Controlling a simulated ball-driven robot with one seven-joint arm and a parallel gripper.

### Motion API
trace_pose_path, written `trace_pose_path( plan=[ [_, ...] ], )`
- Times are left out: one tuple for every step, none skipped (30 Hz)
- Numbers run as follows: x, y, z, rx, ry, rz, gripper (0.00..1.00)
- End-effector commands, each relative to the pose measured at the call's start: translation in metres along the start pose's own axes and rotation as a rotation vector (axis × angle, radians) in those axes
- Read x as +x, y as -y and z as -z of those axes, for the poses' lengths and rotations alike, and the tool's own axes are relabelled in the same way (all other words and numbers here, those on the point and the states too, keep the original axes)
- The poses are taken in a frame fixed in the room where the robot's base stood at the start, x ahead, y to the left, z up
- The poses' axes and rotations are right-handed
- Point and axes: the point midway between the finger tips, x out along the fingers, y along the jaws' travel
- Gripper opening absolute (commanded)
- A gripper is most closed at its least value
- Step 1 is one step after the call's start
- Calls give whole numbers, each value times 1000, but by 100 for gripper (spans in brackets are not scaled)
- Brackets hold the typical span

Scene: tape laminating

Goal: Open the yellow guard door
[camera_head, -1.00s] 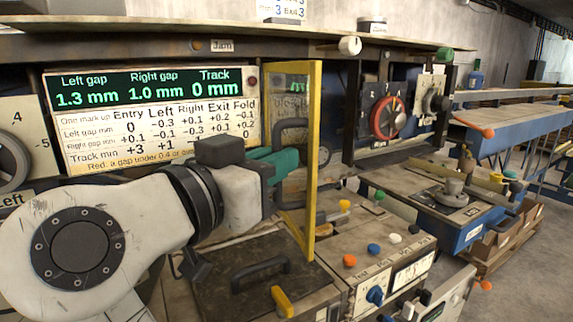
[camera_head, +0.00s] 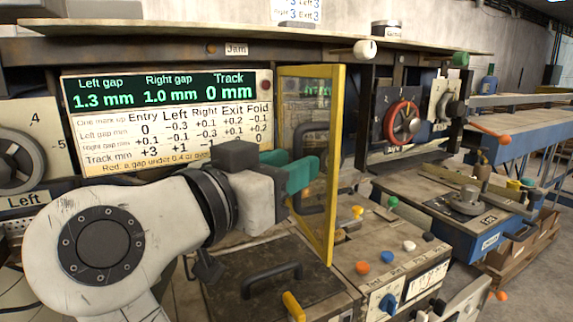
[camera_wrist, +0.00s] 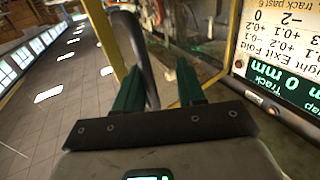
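The yellow guard door (camera_head: 337,160) has a yellow frame and a see-through pane. It stands at an angle to the machine face, its right edge nearest the head camera. Its dark loop handle (camera_head: 312,133) is partly hidden by my gripper. My gripper (camera_head: 296,174), with green fingers, is at the handle's height on the left side of the door. In the wrist view, the fingers (camera_wrist: 160,84) are apart and the dark handle bar (camera_wrist: 139,48) runs between them, close to the left finger. Whether it touches that finger is unclear.
A gap display (camera_head: 165,90) and its chart are left of the door. A lidded box top with a black handle (camera_head: 270,283) lies below my arm. A panel with coloured knobs (camera_head: 385,262) stands below right of the door. A red dial (camera_head: 403,122) is farther right.

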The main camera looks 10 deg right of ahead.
Motion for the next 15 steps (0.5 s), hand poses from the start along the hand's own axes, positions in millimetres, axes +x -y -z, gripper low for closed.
trace_pose_path(
  plan=[
    [0, 0, 0, 0, 0, 1, 38],
    [0, 0, 0, 0, 0, 1, 38],
    [-1, 0, 0, 1, 0, 1, 38],
    [-1, 0, 0, 1, 0, 1, 38],
    [-1, 0, 0, 1, -1, 1, 38],
    [-1, 0, 0, 1, -1, 1, 38],
    [-1, 0, 0, 2, -1, 1, 38],
    [-2, 0, 0, 2, -1, 1, 38],
    [-4, 0, 0, 2, -2, 2, 38],
    [-6, 0, 0, 2, -2, 2, 38],
    [-9, 0, 0, 2, -2, 2, 38],
    [-14, 0, 0, 2, -1, 3, 38],
    [-18, 0, 0, 3, -2, 3, 38],
    [-23, 1, 0, 3, -2, 4, 38],
    [-30, 0, 0, 3, -2, 4, 38]
  ],
)
